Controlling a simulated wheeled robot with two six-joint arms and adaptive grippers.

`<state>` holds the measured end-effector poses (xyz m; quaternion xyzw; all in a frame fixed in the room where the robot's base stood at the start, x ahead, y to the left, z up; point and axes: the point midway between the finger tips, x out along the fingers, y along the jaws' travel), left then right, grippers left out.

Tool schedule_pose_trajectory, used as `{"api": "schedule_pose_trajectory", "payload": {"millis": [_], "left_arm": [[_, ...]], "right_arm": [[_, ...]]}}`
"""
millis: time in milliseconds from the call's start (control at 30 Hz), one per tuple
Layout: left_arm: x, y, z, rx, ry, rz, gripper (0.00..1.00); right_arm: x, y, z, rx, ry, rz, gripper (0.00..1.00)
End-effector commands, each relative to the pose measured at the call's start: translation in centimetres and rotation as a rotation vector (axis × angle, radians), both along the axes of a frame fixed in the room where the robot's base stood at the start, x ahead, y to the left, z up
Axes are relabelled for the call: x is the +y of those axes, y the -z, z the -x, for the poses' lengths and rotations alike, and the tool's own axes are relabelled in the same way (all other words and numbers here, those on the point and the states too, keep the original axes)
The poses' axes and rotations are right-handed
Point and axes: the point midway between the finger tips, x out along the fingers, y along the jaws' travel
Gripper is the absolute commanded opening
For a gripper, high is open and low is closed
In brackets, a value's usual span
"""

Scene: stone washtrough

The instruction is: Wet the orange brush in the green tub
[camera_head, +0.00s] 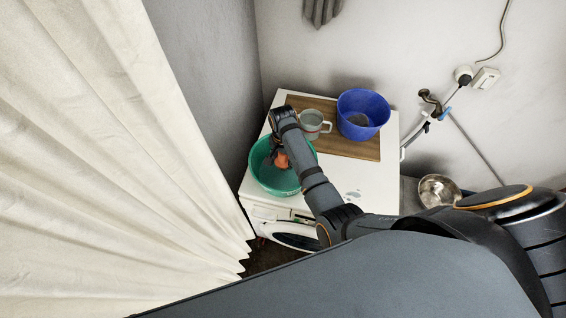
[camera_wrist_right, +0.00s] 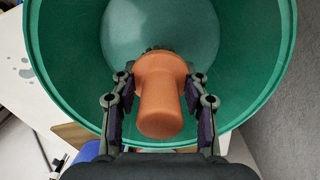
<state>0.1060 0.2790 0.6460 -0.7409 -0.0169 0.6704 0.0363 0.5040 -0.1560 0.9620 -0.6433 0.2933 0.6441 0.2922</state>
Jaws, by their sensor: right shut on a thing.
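The green tub (camera_head: 262,177) stands on the white washing machine top, at its left side, and looks to hold water. My right gripper (camera_head: 277,157) is over the tub, shut on the orange brush (camera_head: 282,161). In the right wrist view, the brush (camera_wrist_right: 161,95) sits between the two fingers of the right gripper (camera_wrist_right: 160,90), its orange handle towards the camera. Dark bristles show a little at its far end, inside the rim of the tub (camera_wrist_right: 275,60). I cannot tell whether the bristles touch the water. My left gripper is not in view.
A wooden board (camera_head: 345,145) on the washing machine (camera_head: 352,183) carries a blue bucket (camera_head: 363,113) and a grey-green mug (camera_head: 312,122) close behind my right wrist. A cream curtain (camera_head: 100,150) hangs at left. A metal bowl (camera_head: 437,191) is at right.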

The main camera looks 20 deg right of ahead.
Motion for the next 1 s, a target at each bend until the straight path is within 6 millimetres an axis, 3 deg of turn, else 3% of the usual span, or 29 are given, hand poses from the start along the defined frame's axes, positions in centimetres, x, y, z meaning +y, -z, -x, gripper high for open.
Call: {"api": "schedule_pose_trajectory", "payload": {"millis": [600, 1000], "left_arm": [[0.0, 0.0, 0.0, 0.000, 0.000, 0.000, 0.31], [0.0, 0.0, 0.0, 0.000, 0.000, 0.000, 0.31]], "right_arm": [[0.0, -7.0, 0.0, -0.001, -0.001, -0.001, 0.13], [0.0, -7.4, 0.0, 0.000, 0.000, 0.000, 0.13]]}}
